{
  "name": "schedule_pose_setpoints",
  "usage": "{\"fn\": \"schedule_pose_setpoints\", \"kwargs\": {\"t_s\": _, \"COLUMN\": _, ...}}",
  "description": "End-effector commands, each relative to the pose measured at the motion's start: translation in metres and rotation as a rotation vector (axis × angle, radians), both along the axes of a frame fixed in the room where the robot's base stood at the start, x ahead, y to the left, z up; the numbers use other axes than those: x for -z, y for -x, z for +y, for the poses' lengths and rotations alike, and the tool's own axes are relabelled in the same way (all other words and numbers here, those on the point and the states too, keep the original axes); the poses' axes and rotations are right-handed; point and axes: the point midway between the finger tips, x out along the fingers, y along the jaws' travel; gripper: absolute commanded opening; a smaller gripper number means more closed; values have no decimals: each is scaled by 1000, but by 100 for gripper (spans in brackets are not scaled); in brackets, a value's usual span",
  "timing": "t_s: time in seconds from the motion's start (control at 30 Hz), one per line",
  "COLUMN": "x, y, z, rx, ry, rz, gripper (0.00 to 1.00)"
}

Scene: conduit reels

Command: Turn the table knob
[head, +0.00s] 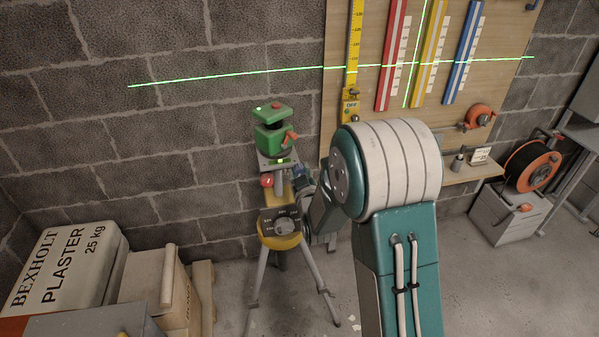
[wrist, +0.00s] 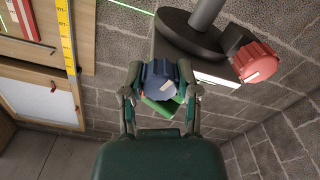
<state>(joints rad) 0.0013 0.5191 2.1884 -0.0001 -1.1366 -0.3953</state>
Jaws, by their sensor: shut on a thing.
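A dark blue ribbed knob (wrist: 157,78) is between the fingertips of my gripper (wrist: 159,82) in the wrist view, with one finger on each side. The gripper is shut on it. A pale mark shows on the knob's face. In the head view my gripper (head: 304,181) is at the right side of the tripod head, partly hidden by my arm. A red ribbed knob (wrist: 258,62) stands clear of the gripper; it also shows in the head view (head: 266,181). The green laser level (head: 271,138) sits on top of the tripod (head: 281,254).
A dial (head: 284,228) is on the yellow tripod collar. Plaster bags (head: 65,262) and boxes stand at lower left. A board with coloured rulers (head: 393,55) is on the wall behind. A cable reel (head: 532,166) stands at right. A green laser line crosses the wall.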

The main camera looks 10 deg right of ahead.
Motion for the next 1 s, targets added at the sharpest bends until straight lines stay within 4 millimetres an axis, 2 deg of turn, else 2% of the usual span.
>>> {"fn": "schedule_pose_setpoints", "kwargs": {"t_s": 0.2, "x": -1, "y": -1, "z": 1, "rx": -4, "ry": 163, "rz": 0, "gripper": 0}}
{"fn": "schedule_pose_setpoints", "kwargs": {"t_s": 0.5, "x": -1, "y": -1, "z": 1, "rx": -4, "ry": 316, "rz": -1, "gripper": 0}}
{"fn": "schedule_pose_setpoints", "kwargs": {"t_s": 1.0, "x": -1, "y": -1, "z": 2, "rx": -6, "ry": 366, "rz": -2, "gripper": 0}}
